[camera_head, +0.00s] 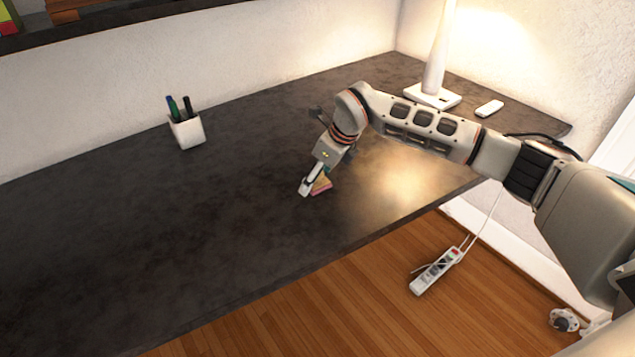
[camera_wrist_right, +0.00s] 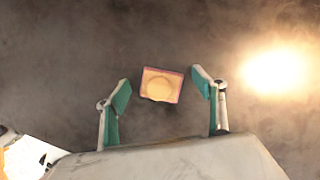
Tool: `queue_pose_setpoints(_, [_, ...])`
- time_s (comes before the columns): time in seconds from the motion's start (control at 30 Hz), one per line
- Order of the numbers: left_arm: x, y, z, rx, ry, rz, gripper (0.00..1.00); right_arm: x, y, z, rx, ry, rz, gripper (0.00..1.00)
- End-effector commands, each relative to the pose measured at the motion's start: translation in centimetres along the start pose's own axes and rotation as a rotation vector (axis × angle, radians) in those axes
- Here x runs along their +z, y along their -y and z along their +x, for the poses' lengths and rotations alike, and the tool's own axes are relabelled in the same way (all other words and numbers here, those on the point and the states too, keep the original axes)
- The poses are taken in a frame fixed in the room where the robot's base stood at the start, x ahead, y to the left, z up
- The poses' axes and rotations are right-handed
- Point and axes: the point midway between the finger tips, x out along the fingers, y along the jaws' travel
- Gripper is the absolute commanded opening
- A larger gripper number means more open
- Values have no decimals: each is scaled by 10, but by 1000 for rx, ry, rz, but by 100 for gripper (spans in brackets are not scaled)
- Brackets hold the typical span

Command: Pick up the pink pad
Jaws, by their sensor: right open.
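The pink pad (camera_head: 321,186) lies on the dark desk (camera_head: 180,240), partly hidden behind my right gripper in the head view. In the right wrist view the pad (camera_wrist_right: 161,85) shows a yellowish top with a round mark and a pink rim. My right gripper (camera_head: 308,190) points down at the desk beside the pad. In the wrist view its two teal-lined fingers (camera_wrist_right: 161,92) are spread apart, with the pad between and slightly beyond their tips. Nothing is held. My left gripper is not in view.
A white cup with pens (camera_head: 187,131) stands at the desk's left back. A power strip (camera_head: 436,272) lies on the wooden floor. The desk's left half is mostly clear.

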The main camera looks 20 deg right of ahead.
Motion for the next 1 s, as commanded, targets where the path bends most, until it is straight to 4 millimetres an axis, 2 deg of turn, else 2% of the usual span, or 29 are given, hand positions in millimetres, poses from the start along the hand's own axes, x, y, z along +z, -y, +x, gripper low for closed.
queue_pose_setpoints(0.1, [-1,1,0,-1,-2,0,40,0,0,0,0,0,0,69])
queue_pose_setpoints(0.2, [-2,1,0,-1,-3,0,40,0,0,0,0,0,0,43])
queue_pose_setpoints(0.27, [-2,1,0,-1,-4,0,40,0,0,0,0,0,0,29])
queue_pose_setpoints(0.77, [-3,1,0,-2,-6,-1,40,0,0,-2,0,-1,0,28])
queue_pose_setpoints(0.87, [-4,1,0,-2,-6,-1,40,3,0,-7,0,0,0,18])
queue_pose_setpoints(1.0, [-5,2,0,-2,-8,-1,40,10,1,-23,-2,2,-1,18])
